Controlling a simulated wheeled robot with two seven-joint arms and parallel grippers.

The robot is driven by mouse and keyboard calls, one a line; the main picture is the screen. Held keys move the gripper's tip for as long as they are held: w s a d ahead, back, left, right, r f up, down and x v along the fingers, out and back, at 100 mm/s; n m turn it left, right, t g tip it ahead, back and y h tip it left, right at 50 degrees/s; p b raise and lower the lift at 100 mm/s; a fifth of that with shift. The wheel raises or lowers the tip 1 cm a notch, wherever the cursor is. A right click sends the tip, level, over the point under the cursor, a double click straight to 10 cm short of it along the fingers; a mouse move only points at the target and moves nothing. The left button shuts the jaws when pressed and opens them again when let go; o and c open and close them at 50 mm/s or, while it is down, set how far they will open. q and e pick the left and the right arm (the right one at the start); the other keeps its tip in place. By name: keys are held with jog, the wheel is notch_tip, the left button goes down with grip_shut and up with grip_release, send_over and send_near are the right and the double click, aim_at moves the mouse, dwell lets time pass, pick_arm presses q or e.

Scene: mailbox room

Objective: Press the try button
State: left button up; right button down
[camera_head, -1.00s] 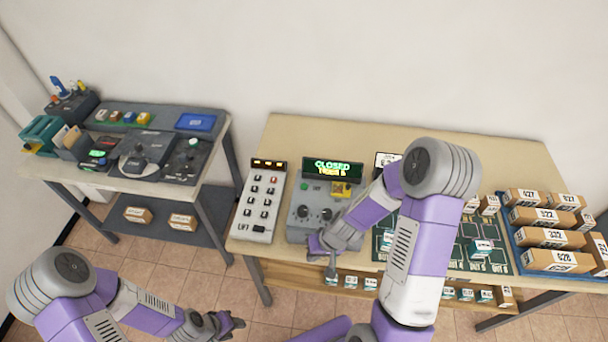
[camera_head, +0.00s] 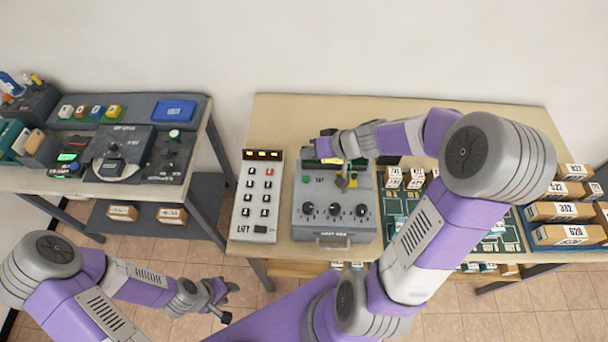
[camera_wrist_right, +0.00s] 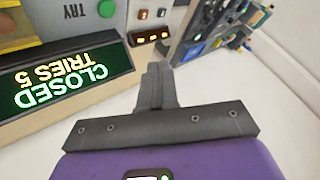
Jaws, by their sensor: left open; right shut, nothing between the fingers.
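The grey control unit (camera_head: 365,222) stands on the wooden table, with a TRY label (camera_head: 320,180) on its panel. A round green button (camera_head: 308,179) is just left of the label. A yellow piece (camera_head: 353,184) is to its right. In the right wrist view the label (camera_wrist_right: 75,11) and green button (camera_wrist_right: 107,9) are upside down. The display (camera_wrist_right: 68,75) there reads CLOSED, TRIES 5. My right gripper (camera_head: 319,147) is shut and empty, above the unit's back and partly covering the display, apart from the green button. My left gripper (camera_head: 226,290) is open and empty, low in front of the tables.
A white LIFT keypad (camera_head: 259,200) stands left of the unit. Parcels (camera_head: 565,211) and a dark green board (camera_head: 508,242) are on the right. A second table (camera_head: 145,187) with devices is at the left. Bare wood shows behind the keypad.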

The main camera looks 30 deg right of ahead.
jog(key=b, duration=0.6)
send_over(309, 179)
notch_tip(309, 179, down, 8)
jog(key=shift+f+b, duration=0.45)
jog(key=shift+b, duration=0.1)
dwell(1.5)
jog(key=shift+f+b, duration=0.4)
jog(key=shift+b, duration=0.35)
jog(key=shift+f+b, duration=0.45)
jog(key=shift+b, duration=0.2)
dwell(0.4)
jog(key=shift+r, duration=0.1)
jog(key=shift+r+p, duration=0.5)
jog(key=shift+r, duration=0.25)
